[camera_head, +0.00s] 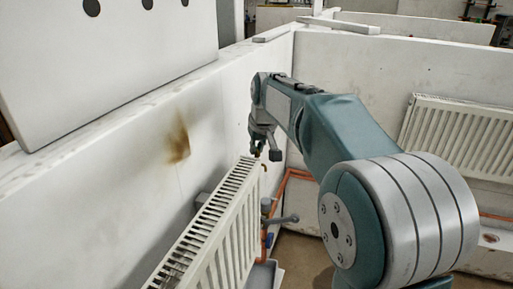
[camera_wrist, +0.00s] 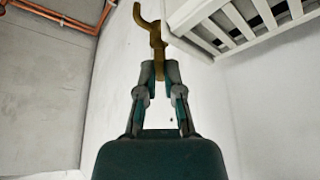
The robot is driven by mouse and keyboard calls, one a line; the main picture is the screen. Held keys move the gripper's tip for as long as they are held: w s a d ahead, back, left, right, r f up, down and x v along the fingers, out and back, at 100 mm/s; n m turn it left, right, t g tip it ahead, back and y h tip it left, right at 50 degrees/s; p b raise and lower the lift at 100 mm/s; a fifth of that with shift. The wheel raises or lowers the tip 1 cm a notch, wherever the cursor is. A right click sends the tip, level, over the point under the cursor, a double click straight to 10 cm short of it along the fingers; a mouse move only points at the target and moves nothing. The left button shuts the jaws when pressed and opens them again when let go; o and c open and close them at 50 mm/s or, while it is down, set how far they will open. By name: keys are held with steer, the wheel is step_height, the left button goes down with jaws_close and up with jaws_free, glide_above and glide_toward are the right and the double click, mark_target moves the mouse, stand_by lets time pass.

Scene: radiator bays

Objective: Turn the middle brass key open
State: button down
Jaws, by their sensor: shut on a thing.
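A brass key (camera_wrist: 155,34) with a curved, hooked end stands in front of my gripper in the wrist view. My gripper (camera_wrist: 159,72) is shut on the lower end of this key, one finger on each side. In the head view my gripper (camera_head: 265,154) points down at the far end of the white radiator (camera_head: 214,233), close to the wall corner. A small brass-coloured bit of the key (camera_head: 264,166) shows just beside the radiator's top end. Most of the key is hidden there by the fingers. I see no other brass key, and whether this one is turned I cannot tell.
Copper pipes (camera_head: 282,187) run along the corner below my gripper. A grey lever handle (camera_head: 284,219) sticks out beside the radiator. A second radiator (camera_head: 462,138) hangs on the back wall. A white panel with dark holes (camera_head: 105,65) stands at upper left.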

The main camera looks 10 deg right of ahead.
steer(key=shift+f+n+g+y, duration=0.1)
steer(key=shift+n+g+y, duration=0.35)
steer(key=shift+n, duration=1.15)
steer(key=shift+y, duration=0.25)
steer(key=c, duration=0.8)
jaws_free()
steer(key=v, duration=1.1)
steer(key=shift+s+r, duration=0.2)
steer(key=shift+r, duration=0.15)
